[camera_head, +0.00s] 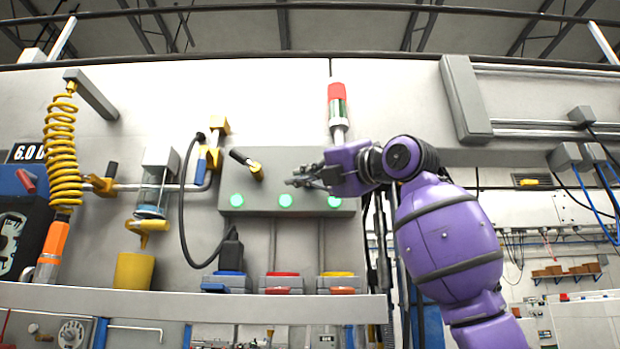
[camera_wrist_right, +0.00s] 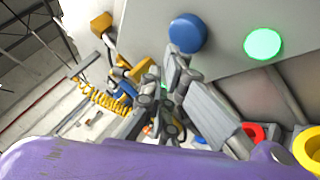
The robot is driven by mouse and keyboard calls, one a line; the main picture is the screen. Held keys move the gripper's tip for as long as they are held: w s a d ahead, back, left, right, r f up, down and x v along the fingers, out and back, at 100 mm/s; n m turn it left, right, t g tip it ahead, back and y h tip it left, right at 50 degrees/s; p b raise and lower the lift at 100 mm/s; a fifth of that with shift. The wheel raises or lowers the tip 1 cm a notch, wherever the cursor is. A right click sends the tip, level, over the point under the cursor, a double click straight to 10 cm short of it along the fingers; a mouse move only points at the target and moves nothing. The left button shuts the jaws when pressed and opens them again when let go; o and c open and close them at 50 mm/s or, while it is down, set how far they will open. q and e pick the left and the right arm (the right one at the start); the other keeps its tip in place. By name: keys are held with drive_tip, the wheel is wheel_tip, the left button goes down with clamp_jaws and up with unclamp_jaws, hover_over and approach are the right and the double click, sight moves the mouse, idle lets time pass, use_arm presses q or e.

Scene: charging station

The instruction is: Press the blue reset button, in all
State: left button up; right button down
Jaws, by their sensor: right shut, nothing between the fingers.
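The blue button (camera_wrist_right: 187,33) is round and sits on the grey panel in the right wrist view, left of a lit green light (camera_wrist_right: 262,43). I cannot make it out in the head view, where my right gripper and forearm cover part of the panel (camera_head: 270,165). My right gripper (camera_head: 293,182) is shut and empty in front of that panel, above the row of green lights. In the right wrist view its fingertips (camera_wrist_right: 170,62) are just below the button; whether they touch it I cannot tell. My left gripper is not in view.
Three green lights, such as the left one (camera_head: 237,200), line the panel's lower edge. A black-handled lever (camera_head: 245,162) juts out left of my gripper. A red-topped signal lamp (camera_head: 338,100) stands above. Blue, red (camera_head: 283,281) and yellow sockets sit below, above a shelf edge (camera_head: 190,304).

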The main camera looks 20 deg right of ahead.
drive_tip(key=shift+w, duration=0.1)
drive_tip(key=shift+w+d, duration=0.1)
drive_tip(key=shift+w, duration=0.2)
drive_tip(key=shift+w+d, duration=0.15)
drive_tip(key=shift+w, duration=0.25)
idle(0.9)
drive_tip(key=shift+s+a, duration=0.25)
drive_tip(key=shift+s, duration=0.5)
drive_tip(key=shift+s, duration=0.1)
drive_tip(key=s, duration=0.2)
drive_tip(key=s+a, duration=0.1)
drive_tip(key=s, duration=0.1)
drive_tip(key=shift+s+a, duration=0.2)
drive_tip(key=shift+s, duration=0.1)
idle(0.7)
